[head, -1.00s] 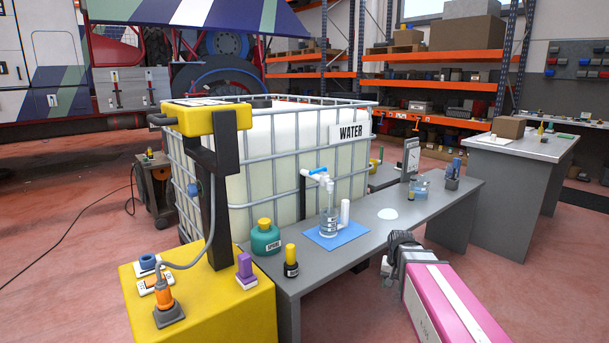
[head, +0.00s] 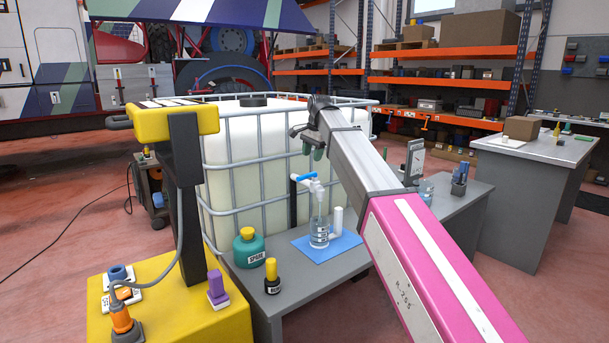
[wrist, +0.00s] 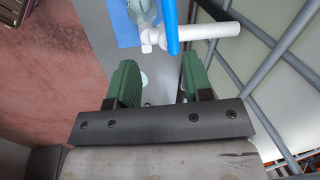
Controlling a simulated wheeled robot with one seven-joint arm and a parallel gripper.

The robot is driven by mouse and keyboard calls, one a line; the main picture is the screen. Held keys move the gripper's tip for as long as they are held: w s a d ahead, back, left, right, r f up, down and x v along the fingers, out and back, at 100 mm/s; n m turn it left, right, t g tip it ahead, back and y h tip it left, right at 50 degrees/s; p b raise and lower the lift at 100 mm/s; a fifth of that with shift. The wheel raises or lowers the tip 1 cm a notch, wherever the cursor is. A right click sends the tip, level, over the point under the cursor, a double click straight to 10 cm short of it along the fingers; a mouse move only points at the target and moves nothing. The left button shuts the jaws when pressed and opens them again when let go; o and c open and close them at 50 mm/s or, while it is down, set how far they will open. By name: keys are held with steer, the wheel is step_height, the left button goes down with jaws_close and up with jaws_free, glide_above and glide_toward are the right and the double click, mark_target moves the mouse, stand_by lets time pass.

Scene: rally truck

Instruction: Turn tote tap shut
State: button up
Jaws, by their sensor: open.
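The tote tap (head: 317,187) is a white pipe with a blue handle (head: 304,177) on top, at the front of the caged white water tote (head: 245,165). In the wrist view the blue handle (wrist: 171,25) lies across the white pipe (wrist: 205,32). A clear bottle (head: 319,232) stands under the spout on a blue mat (head: 345,245). My gripper (head: 313,147) is above the tap, apart from it, fingers pointing down. In the wrist view my gripper (wrist: 160,82) shows two green fingers wide apart with nothing between them; the handle is beyond their tips.
The grey bench (head: 300,279) also holds a green spare jug (head: 249,250), a small black bottle with a yellow cap (head: 272,278) and a white cylinder (head: 337,219). Cage bars (wrist: 262,35) run close on the wrist view's right.

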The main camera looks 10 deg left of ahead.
mark_target(307, 177)
steer(key=a+f, duration=0.1)
steer(key=f, duration=0.2)
steer(key=a+f, duration=0.1)
steer(key=f, duration=0.1)
steer(key=w+a+f, duration=0.1)
steer(key=f, duration=0.2)
steer(key=shift+a+f, duration=0.1)
steer(key=shift+f, duration=0.2)
